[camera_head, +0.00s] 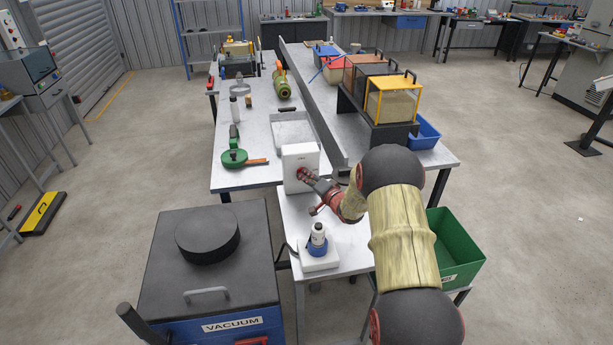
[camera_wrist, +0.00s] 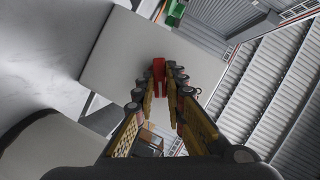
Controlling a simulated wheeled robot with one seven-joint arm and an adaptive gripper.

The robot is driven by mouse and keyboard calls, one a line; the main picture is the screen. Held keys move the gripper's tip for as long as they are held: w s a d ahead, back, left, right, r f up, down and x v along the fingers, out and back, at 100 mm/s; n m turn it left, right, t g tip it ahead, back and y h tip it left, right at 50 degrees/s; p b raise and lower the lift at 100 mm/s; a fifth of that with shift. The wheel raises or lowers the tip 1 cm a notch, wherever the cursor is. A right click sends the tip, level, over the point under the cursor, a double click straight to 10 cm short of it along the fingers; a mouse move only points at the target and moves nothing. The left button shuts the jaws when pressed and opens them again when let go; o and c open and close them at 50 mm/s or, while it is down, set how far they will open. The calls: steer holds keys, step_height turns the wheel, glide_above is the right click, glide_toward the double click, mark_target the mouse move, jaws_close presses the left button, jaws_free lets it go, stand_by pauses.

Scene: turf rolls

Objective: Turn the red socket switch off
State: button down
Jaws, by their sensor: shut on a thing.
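The red socket switch (camera_wrist: 158,67) sits on the face of a pale box in the wrist view. In the head view this white box (camera_head: 299,156) stands upright on the bench, and the red switch is mostly hidden by my gripper (camera_head: 307,176). In the wrist view my gripper (camera_wrist: 165,78) has its fingertips on both sides of the red switch, shut on it. Which position the switch is in cannot be told.
A white-and-blue device (camera_head: 318,240) on a white base stands close in front of the box. A vacuum unit (camera_head: 212,265) is at the left, a green bin (camera_head: 455,250) at the right. A dark rail (camera_head: 318,115) runs behind the box.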

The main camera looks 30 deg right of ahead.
steer(key=n+g+h+b, duration=0.1)
steer(key=n+b, duration=0.1)
steer(key=b, duration=0.1)
steer(key=n+g+h+b, duration=0.1)
steer(key=n+h+b, duration=0.1)
steer(key=n+b, duration=0.1)
steer(key=n+g+h+b, duration=0.1)
steer(key=n+b, duration=0.2)
steer(key=shift+a+h, duration=0.4)
steer(key=shift+w+r, duration=0.1)
steer(key=shift+n, duration=0.3)
steer(key=c, duration=1.8)
jaws_free()
steer(key=shift+c, duration=0.2)
steer(key=shift+r, duration=0.1)
step_height(320, 180, up, 10)
steer(key=shift+f, duration=0.1)
